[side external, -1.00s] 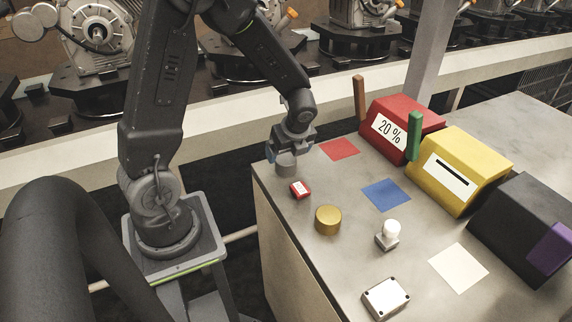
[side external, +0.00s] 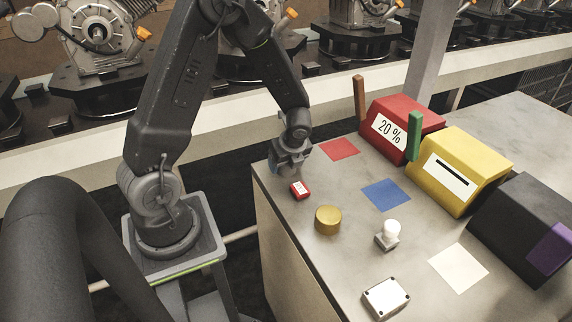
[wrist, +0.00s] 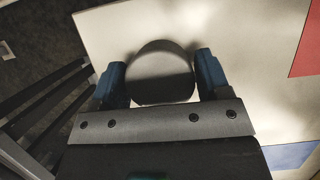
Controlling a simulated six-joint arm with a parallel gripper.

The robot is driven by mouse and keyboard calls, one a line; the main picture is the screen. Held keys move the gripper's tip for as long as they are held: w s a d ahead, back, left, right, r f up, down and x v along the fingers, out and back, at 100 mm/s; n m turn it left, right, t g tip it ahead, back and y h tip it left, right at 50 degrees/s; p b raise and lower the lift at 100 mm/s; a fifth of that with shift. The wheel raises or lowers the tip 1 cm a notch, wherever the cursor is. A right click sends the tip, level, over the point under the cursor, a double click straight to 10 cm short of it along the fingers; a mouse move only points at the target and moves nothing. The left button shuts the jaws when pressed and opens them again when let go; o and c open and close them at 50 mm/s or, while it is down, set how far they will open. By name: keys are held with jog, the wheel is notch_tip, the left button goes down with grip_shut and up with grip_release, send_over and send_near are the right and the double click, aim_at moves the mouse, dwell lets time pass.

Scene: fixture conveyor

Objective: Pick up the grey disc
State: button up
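The grey disc (wrist: 160,68) lies on the table near its far-left corner. In the wrist view it sits between the two blue fingertips of my gripper (wrist: 160,82), with narrow gaps at its sides. My gripper is open around it, low over the table. In the side view my gripper (side external: 289,165) covers the disc almost completely, so how far down its sides the fingers reach is hard to tell.
A red square (side external: 339,149) and a blue square (side external: 386,195) lie flat to the right. The table (wrist: 105,30) ends just left of the disc.

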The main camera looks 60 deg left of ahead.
jog(key=c, duration=0.7)
jog(key=shift+c, duration=0.3)
jog(key=shift+r, duration=0.5)
jog(key=r, duration=0.3)
jog(key=shift+s+a+r, duration=0.25)
jog(key=shift+s+r, duration=0.05)
jog(key=shift+r, duration=0.1)
jog(key=s+a+r, duration=0.6)
jog(key=s, duration=0.2)
jog(key=shift+s+a+r, duration=0.15)
jog(key=shift+s+a, duration=0.15)
jog(key=shift+s, duration=0.05)
